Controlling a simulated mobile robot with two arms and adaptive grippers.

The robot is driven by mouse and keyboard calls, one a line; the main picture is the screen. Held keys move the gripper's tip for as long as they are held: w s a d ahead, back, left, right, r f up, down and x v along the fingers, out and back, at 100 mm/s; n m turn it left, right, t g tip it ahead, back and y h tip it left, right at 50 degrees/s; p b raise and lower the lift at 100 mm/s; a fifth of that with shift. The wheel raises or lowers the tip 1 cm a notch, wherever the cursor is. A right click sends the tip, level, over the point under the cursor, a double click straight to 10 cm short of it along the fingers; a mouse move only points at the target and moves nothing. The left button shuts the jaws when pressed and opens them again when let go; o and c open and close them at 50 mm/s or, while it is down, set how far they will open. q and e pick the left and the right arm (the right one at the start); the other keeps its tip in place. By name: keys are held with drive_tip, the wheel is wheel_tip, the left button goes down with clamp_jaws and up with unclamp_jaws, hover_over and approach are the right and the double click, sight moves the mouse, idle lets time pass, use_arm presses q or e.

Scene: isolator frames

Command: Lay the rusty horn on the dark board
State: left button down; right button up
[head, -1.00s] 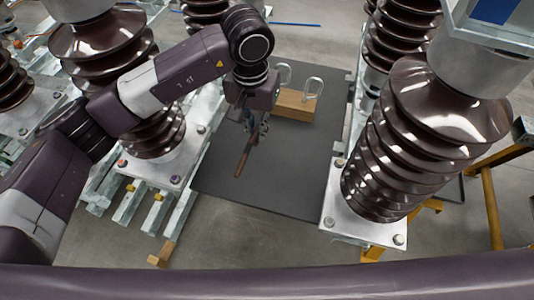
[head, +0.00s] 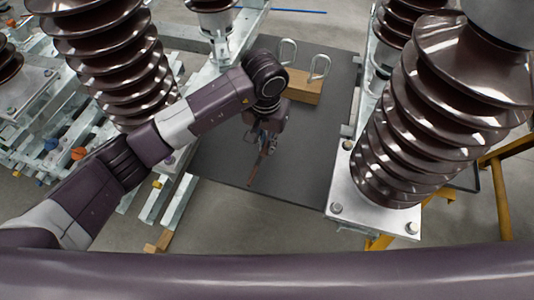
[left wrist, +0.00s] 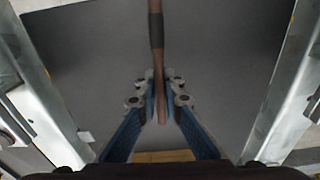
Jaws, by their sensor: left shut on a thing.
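The rusty horn (head: 255,172) is a thin brown rod that hangs from my left gripper (head: 267,143) and points down toward the near part of the board. In the left wrist view, the horn (left wrist: 157,35) runs between the blue fingers of the left gripper (left wrist: 161,98), which are shut on it. The dark board (head: 308,168) is a flat dark grey sheet under the gripper, and it fills the middle of the left wrist view (left wrist: 225,75). I cannot tell whether the horn's tip touches the board. My right gripper is not in view.
A wooden block (head: 303,87) with two metal loops (head: 319,68) stands at the board's far end. Brown ribbed insulators rise on the left (head: 110,65) and right (head: 405,140). Metal rails flank the board. Its near part is clear.

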use_arm(q)
wheel_tip(320, 180, down, 4)
drive_tip(key=shift+r+b, duration=0.1)
drive_tip(key=shift+b, duration=0.8)
drive_tip(key=shift+f, duration=0.25)
drive_tip(key=c, duration=2.1)
unclamp_jaws()
